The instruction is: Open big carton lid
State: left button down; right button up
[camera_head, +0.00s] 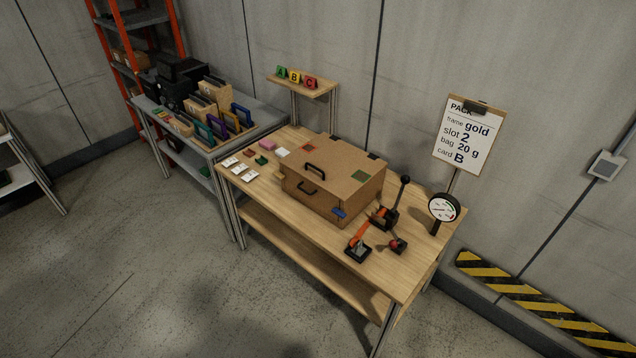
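The big carton (322,200) is a brown box on the wooden table. Its lid (345,164) is shut and lies flat on top. A black handle (315,169) sits on the lid, and a second black handle (307,188) is on the front face. Dark pieces show at the lid's back edge. Neither of my grippers is in view.
On the wooden table (395,280), a pump with a black-knobbed lever (404,182), an orange-handled device (358,245) and a gauge (443,207) stand right of the carton. White cards (238,169) and small blocks lie left. A grey table (213,150) holds frames and boxes. Floor in front is clear.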

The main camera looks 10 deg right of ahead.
aim_at(337, 167)
jog(key=u, duration=0.1)
jog(key=k, duration=0.5)
jog(key=z, duration=0.65)
jog(key=i, duration=1.3)
jog(key=u, duration=0.8)
